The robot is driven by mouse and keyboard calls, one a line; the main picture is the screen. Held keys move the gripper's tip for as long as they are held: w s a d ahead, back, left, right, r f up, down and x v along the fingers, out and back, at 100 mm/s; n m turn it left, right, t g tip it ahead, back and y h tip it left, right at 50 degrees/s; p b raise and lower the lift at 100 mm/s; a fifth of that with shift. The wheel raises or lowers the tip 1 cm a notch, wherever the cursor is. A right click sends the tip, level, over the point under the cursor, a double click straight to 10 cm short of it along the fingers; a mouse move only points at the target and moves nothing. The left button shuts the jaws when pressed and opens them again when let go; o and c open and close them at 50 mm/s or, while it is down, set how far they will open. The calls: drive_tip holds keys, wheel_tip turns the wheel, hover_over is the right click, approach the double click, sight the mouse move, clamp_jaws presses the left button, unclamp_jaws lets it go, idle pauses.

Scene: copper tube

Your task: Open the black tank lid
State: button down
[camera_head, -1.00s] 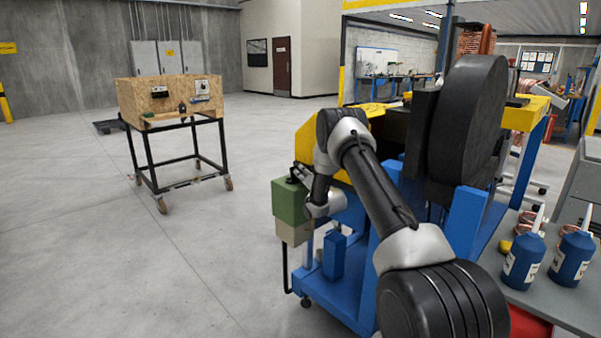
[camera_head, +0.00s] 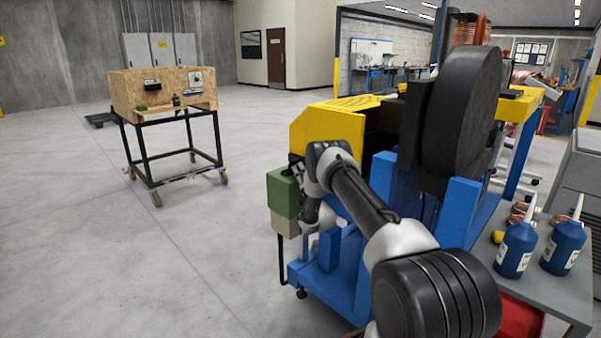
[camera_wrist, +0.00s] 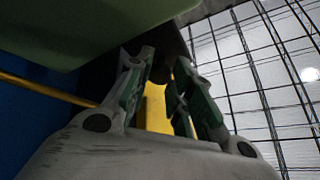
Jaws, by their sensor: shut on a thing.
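The tank is a green box (camera_head: 283,193) with a beige lower part, at the left end of the blue machine in the head view. My arm reaches down beside it, and my gripper is mostly hidden behind the wrist there. In the wrist view my gripper (camera_wrist: 163,68) has its two green-padded fingers closed around a dark piece, the black lid (camera_wrist: 170,40), at their tips. The green underside of the tank (camera_wrist: 80,25) fills the upper left. The lid's full shape and how far it is open cannot be made out.
The blue machine frame (camera_head: 330,283) with a yellow housing (camera_head: 320,125) and a large black wheel (camera_head: 463,135) stands close around my arm. Blue bottles (camera_head: 515,250) stand on a grey table at right. A wooden box on a wheeled stand (camera_head: 165,92) is at left; floor between is clear.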

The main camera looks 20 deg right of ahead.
drive_tip(key=shift+d, duration=0.1)
drive_tip(key=c, duration=1.2)
unclamp_jaws()
drive_tip(key=v, duration=1.2)
